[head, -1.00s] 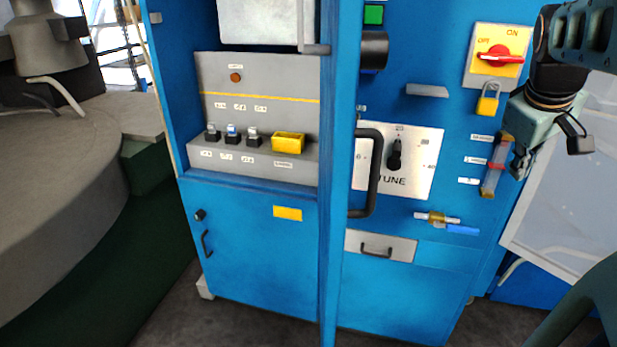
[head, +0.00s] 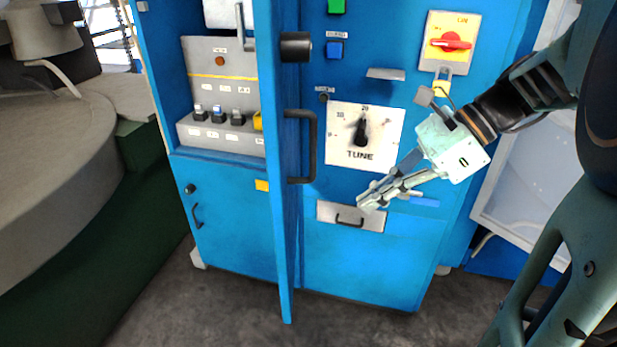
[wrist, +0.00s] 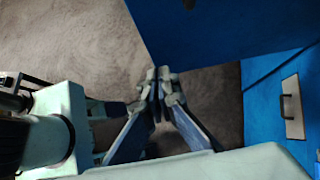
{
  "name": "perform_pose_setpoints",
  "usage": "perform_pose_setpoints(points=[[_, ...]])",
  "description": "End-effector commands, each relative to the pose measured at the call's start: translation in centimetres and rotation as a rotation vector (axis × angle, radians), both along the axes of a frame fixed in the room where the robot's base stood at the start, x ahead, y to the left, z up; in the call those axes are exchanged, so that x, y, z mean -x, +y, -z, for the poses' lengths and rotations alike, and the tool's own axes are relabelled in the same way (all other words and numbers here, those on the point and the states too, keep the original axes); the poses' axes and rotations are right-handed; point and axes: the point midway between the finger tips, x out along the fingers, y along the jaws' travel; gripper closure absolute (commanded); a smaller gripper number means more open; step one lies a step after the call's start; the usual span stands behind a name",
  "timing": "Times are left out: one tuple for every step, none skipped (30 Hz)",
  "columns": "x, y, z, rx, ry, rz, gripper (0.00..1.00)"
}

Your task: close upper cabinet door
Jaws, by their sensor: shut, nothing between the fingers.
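The upper cabinet door (head: 286,200) stands swung out from the blue cabinet (head: 225,225), seen nearly edge-on in the head view. A black bar handle (head: 313,147) sits on its right face. The upper compartment (head: 200,70) to its left is open, showing a grey control panel. My gripper (head: 362,203) is shut and empty, right of the door and apart from it, in front of the small drawer. In the wrist view my gripper (wrist: 157,78) points toward the floor, with a blue panel beyond it; I cannot tell which panel.
A TUNE dial plate (head: 385,125), a red rotary switch (head: 452,42) and a small grey drawer (head: 330,212) are on the right front. A closed lower door (head: 225,235) is below the compartment. Round grey machinery (head: 60,150) stands left. Floor (head: 230,310) in front is clear.

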Motion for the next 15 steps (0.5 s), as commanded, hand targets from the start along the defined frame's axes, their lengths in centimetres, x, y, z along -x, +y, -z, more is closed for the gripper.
perform_pose_setpoints(points=[[0.0,0.3,-0.2,-0.014,0.016,0.013,1.0],[0.0,0.5,-0.2,-0.02,0.022,0.018,1.0],[0.0,0.7,-0.1,-0.025,0.027,0.022,1.0],[0.0,0.8,0.0,-0.027,0.029,0.024,1.0],[0.0,1.1,0.2,-0.028,0.03,0.023,1.0],[0.0,1.4,0.5,-0.029,0.03,0.023,1.0],[0.0,1.7,0.8,-0.028,0.03,0.022,1.0],[0.0,2.0,1.2,-0.027,0.03,0.02,1.0],[0.0,2.6,1.7,-0.027,0.03,0.02,1.0],[-0.1,2.9,2.1,-0.026,0.03,0.019,1.0],[-0.1,3.4,2.6,-0.026,0.03,0.019,1.0],[-0.1,4.0,3.2,-0.026,0.03,0.019,1.0],[-0.2,4.5,3.7,-0.025,0.029,0.02,1.0],[-0.2,5.0,4.2,-0.026,0.03,0.019,1.0],[-0.3,5.6,4.8,-0.024,0.029,0.018,1.0]])
